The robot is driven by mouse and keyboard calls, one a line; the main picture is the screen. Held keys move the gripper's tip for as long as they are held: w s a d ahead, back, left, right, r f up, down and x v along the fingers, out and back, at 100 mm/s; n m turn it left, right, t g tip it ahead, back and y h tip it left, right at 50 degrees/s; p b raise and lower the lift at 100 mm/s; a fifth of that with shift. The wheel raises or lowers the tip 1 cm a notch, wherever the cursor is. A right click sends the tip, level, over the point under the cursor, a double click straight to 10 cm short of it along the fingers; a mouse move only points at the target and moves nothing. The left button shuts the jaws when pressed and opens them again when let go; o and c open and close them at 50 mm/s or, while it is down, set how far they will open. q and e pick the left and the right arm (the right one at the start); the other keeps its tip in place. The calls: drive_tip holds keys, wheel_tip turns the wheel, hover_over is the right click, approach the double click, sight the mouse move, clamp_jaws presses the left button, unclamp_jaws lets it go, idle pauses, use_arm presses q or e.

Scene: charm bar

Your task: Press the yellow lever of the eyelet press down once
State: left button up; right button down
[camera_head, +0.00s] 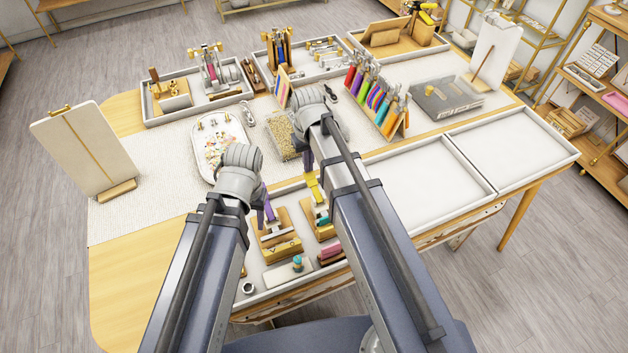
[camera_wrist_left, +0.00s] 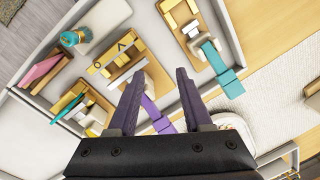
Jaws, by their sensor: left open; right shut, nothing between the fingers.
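The eyelet press with the yellow lever (camera_head: 313,188) stands on a wooden base in the front tray. My left gripper (camera_head: 260,203) is open over the neighbouring press with a purple lever (camera_head: 269,211). In the left wrist view its two fingers (camera_wrist_left: 157,82) straddle the line of the purple lever (camera_wrist_left: 156,113), with nothing gripped.
A press with a teal lever (camera_wrist_left: 223,72) stands on the purple press's other side. Empty trays (camera_head: 513,146) lie right.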

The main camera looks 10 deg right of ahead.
drive_tip(key=shift+s+r+p, duration=0.15)
drive_tip(key=shift+r+p, duration=1.15)
drive_tip(key=shift+r, duration=0.15)
drive_tip(key=shift+r, duration=0.1)
wheel_tip(320, 180, up, 5)
drive_tip(key=p, duration=0.5)
wheel_tip(320, 180, up, 8)
drive_tip(key=p, duration=0.8)
drive_tip(key=s+a+f+b, duration=0.2)
drive_tip(key=s+f+b, duration=0.4)
drive_tip(key=s, duration=0.1)
drive_tip(key=s+a+f+n+h+b, duration=0.1)
drive_tip(key=s+a+f+b, duration=0.2)
drive_tip(key=s+f+b, duration=0.4)
drive_tip(key=shift+s+a+f+n, duration=0.25)
drive_tip(key=shift+a+f+n, duration=0.05)
drive_tip(key=shift+a, duration=0.05)
